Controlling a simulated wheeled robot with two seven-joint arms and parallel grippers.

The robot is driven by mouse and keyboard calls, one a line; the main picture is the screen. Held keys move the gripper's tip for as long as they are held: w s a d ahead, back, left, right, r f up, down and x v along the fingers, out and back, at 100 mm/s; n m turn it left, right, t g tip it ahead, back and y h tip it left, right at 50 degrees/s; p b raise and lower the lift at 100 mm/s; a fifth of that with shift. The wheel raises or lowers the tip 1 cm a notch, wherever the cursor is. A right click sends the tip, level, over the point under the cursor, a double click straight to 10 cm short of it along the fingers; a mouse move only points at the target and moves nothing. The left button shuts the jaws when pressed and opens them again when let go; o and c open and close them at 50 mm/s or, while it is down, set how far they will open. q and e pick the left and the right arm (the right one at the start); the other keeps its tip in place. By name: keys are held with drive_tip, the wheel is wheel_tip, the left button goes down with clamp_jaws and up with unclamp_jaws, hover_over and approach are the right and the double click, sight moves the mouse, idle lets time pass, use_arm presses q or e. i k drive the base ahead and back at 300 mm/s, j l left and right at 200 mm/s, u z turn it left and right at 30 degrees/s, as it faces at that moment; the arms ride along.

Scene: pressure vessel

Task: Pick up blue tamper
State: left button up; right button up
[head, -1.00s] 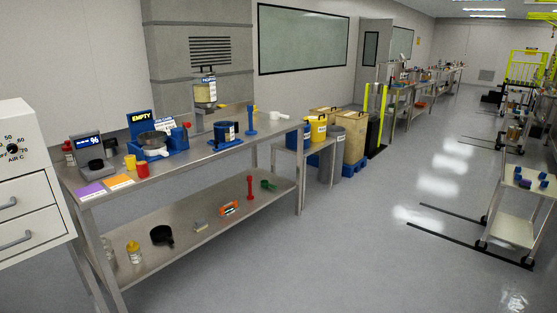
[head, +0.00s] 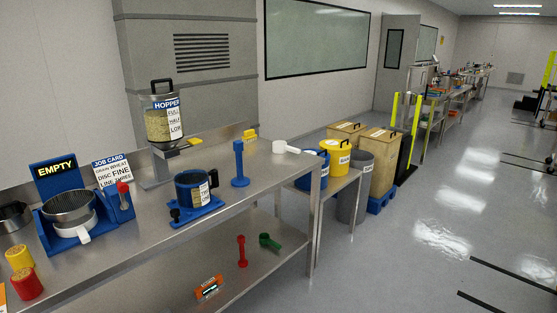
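The blue tamper (head: 240,164) stands upright on the steel bench top (head: 222,228), with a round base and a slim handle. It is between the blue cup with a label (head: 193,190) and the white scoop (head: 284,147). Nothing covers it. A red tool of similar shape (head: 242,251) stands on the lower shelf beside a green scoop (head: 268,241). Neither of my grippers shows in the head view.
The hopper (head: 166,125) stands behind the blue cup. A blue stand with a sieve (head: 70,210) and the red and yellow cups (head: 24,276) are at the left. Bins and wooden boxes (head: 380,160) stand past the bench end.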

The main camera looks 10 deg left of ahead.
sight(240, 181)
drive_tip(key=i+z, duration=0.25)
drive_tip(key=i, duration=1.15)
drive_tip(key=i+u, duration=0.35)
drive_tip(key=i+l+u, duration=0.65)
drive_tip(key=i+j, duration=0.1)
